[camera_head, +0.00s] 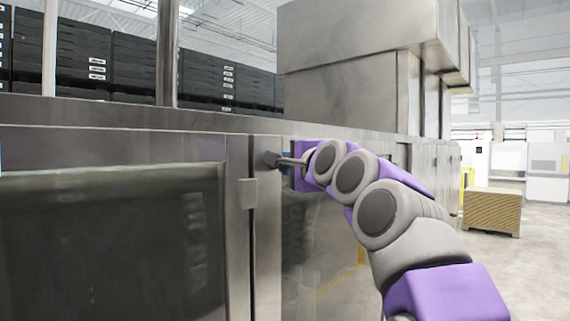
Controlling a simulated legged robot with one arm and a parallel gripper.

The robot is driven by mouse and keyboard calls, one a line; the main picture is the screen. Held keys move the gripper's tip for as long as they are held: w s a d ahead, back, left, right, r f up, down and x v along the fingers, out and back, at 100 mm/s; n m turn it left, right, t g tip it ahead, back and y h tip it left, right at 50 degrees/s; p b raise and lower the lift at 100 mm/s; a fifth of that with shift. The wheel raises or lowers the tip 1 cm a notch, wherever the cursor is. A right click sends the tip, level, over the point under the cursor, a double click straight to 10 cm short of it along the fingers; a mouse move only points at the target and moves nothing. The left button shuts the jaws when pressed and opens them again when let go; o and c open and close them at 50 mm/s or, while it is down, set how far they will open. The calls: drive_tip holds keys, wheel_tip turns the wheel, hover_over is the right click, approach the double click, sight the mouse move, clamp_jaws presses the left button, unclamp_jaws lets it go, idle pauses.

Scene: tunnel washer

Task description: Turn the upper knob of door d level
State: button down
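The upper knob (270,158) is a small dark piece near the top of a steel door edge, just right of a vertical seam. My gripper (284,162) reaches it from the right, with its thin grey fingers at the knob. The fingers overlap the knob's right end in this view. Whether they are closed around it or only beside it cannot be told. The knob looks slightly tilted, but its exact angle is too small to read. Which door letter this is does not show. My purple and grey arm hides part of the panel to the right.
A large door with a dark window (110,245) fills the left. A small steel latch or hinge block (248,193) sits left of the seam. Black crates (82,55) stand behind the top ledge. A brown slatted crate (492,210) stands on open floor at right.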

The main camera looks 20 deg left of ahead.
drive_tip(key=shift+w+f, duration=0.15)
drive_tip(key=shift+f, duration=0.1)
drive_tip(key=c, duration=1.5)
unclamp_jaws()
drive_tip(key=o, duration=0.3)
drive_tip(key=shift+w+d, duration=0.15)
drive_tip(key=shift+w, duration=0.1)
drive_tip(key=shift+o, duration=0.2)
drive_tip(key=shift+s+r, duration=0.15)
drive_tip(key=shift+s, duration=0.25)
drive_tip(key=shift+s+d+b, duration=0.4)
drive_tip(key=shift+d+b, duration=0.05)
drive_tip(key=shift+b, duration=0.05)
drive_tip(key=b+v, duration=0.4)
drive_tip(key=v, duration=1.1)
drive_tip(key=shift+d, duration=0.4)
